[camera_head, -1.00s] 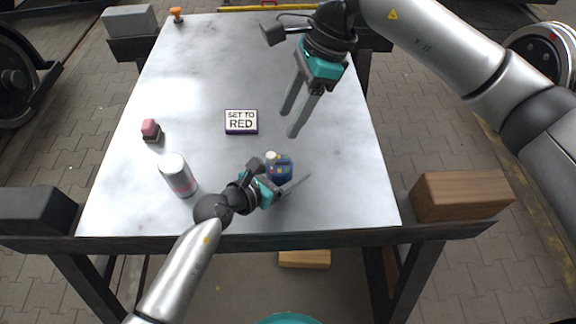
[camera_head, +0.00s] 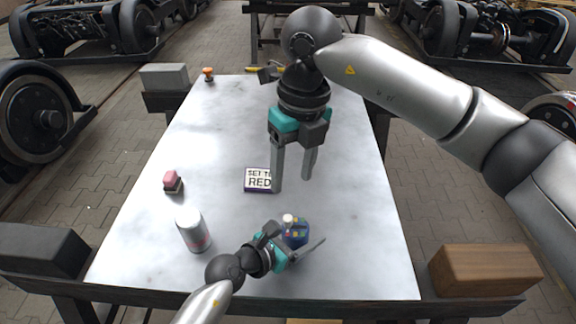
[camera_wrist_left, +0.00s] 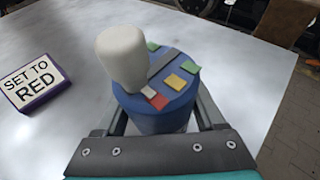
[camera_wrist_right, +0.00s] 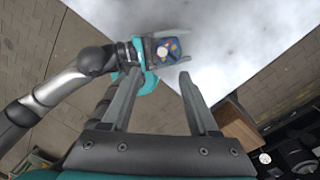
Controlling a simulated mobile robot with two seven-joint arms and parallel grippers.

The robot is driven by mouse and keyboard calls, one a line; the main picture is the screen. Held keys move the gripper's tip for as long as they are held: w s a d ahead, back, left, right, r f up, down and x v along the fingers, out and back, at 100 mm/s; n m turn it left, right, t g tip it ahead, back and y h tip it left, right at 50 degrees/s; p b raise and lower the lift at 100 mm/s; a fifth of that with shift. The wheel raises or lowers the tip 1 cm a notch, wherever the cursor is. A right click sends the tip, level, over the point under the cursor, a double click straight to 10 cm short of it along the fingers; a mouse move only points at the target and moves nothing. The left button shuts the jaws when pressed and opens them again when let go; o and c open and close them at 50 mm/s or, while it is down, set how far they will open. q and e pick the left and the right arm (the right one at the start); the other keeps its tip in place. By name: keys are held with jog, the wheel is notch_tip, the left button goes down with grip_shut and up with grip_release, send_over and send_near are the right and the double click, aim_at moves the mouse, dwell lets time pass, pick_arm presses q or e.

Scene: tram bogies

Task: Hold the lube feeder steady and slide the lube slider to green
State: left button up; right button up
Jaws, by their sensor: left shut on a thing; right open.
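The lube feeder (camera_head: 297,236) is a blue round can near the table's front edge. My left gripper (camera_head: 301,243) is shut on it, one finger on each side, as the left wrist view shows. On its top (camera_wrist_left: 172,78) are a grey slot and green, yellow, red and white patches. A pale knob (camera_wrist_left: 122,58), probably the lube slider, stands up at one side; its exact place along the slot is unclear. My right gripper (camera_head: 293,184) is open and empty, above the table beyond the feeder. The feeder also shows in the right wrist view (camera_wrist_right: 168,49).
A sign reading "SET TO RED" (camera_head: 257,180) lies behind the feeder, partly covered by a right finger. A spray can (camera_head: 193,230) and a pink-topped block (camera_head: 172,181) are at left. An orange-topped item (camera_head: 208,74) is far back. The table's right side is clear.

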aim_at(288, 218)
jog(key=f+m, duration=0.1)
jog(key=f, duration=0.2)
jog(key=f+m, duration=0.2)
jog(key=f, duration=0.2)
jog(key=f+m+h, duration=0.1)
jog(key=f, duration=0.3)
jog(key=shift+a+f, duration=0.1)
jog(key=shift+a, duration=0.25)
jog(key=shift+c, duration=0.3)
grip_shut()
